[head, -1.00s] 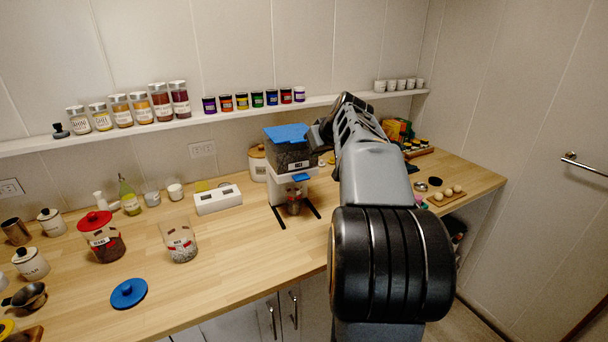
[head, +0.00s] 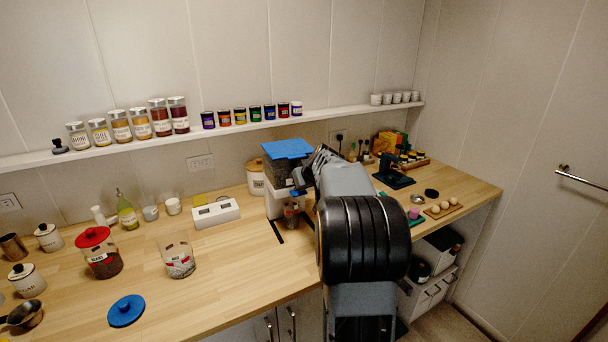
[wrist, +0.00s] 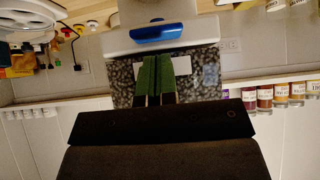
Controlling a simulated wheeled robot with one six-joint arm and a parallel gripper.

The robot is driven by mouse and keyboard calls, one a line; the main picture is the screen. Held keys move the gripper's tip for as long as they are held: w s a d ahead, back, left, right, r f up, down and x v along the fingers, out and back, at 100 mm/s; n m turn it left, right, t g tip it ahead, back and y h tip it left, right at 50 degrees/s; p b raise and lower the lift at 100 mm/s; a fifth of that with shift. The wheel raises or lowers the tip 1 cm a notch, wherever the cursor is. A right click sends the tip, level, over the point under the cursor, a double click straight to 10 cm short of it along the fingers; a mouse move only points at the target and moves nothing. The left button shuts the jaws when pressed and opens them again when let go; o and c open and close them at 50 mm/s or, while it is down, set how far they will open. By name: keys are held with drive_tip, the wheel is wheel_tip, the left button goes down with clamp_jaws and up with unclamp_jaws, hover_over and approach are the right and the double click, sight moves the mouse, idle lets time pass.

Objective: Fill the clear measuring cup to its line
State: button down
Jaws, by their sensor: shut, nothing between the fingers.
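The dispenser stands on the counter under the shelf, with a blue lid (head: 288,148), a hopper of dark speckled grains (head: 277,174) and a white stand (head: 276,206). A small see-through cup (head: 291,213) sits below its spout, partly shaded; its line and fill level cannot be read. The wrist view seems upside down. It shows the dispenser's blue lever (wrist: 160,32) on the white part and the hopper (wrist: 122,80). My gripper (wrist: 155,57) is shut and empty, its green fingertips in front of the hopper's white label, close to the lever. Whether they touch is unclear.
A jar with a red lid (head: 93,237), an open glass jar (head: 178,258) and a loose blue lid (head: 126,311) stand left on the counter. A white scale (head: 215,214) is beside the dispenser. The shelf (head: 225,128) runs behind. Open counter lies in front.

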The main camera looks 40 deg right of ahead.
drive_tip(key=shift+f, duration=0.95)
drive_tip(key=f+b, duration=0.2)
drive_tip(key=b, duration=0.1)
drive_tip(key=shift+s+f, duration=0.2)
drive_tip(key=shift+f, duration=0.1)
drive_tip(key=shift+a+f, duration=0.1)
drive_tip(key=shift+f, duration=0.05)
drive_tip(key=s+r, duration=0.7)
drive_tip(key=r, duration=0.5)
drive_tip(key=shift+a, duration=0.4)
